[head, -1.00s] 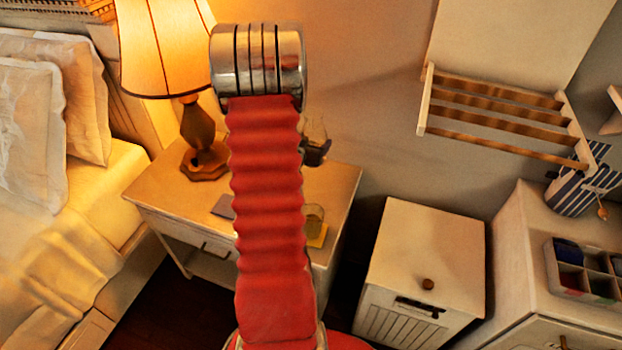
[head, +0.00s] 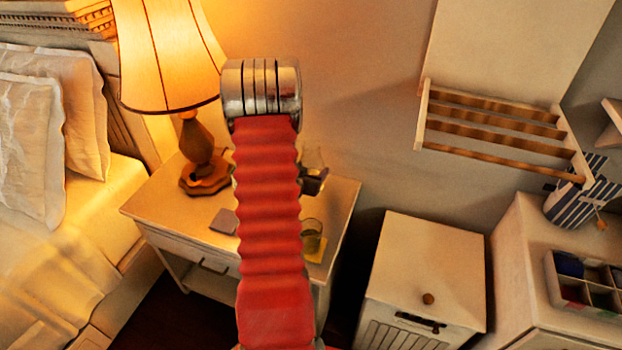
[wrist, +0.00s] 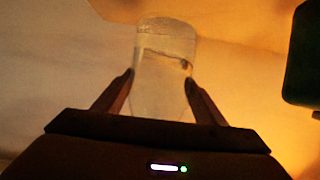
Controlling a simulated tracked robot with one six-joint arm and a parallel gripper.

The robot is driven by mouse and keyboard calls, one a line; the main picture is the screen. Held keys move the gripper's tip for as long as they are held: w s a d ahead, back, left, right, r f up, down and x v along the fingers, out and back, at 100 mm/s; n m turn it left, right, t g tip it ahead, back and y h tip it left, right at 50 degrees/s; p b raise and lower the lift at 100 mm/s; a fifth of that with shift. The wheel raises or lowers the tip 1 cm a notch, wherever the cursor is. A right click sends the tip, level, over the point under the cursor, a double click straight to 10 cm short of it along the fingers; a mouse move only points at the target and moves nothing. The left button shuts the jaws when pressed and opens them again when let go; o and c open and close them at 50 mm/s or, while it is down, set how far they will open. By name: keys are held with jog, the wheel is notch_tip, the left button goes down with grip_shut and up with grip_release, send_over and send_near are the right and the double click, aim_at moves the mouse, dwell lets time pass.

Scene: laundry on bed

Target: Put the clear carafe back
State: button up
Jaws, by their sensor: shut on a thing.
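The clear carafe (wrist: 165,50) stands between the two fingers of my gripper (wrist: 159,80) in the wrist view. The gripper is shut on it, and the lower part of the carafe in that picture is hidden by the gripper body. In the head view the carafe (head: 313,158) shows just right of my red arm, over the back right part of the nightstand (head: 170,215). My arm hides part of it and most of the gripper. I cannot tell whether the carafe touches the nightstand top.
A drinking glass (head: 311,232) stands on a yellow coaster (head: 316,252) at the nightstand's right front. A grey-purple coaster (head: 225,221) lies bare left of my arm. A lit lamp (head: 195,150) stands at the back left. A dark green object (wrist: 304,60) is right in the wrist view.

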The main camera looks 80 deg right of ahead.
jog(key=shift+f, duration=2)
jog(key=o, duration=1.7)
jog(key=shift+f, duration=0.15)
jog(key=v, duration=1.2)
jog(key=shift+w, duration=0.1)
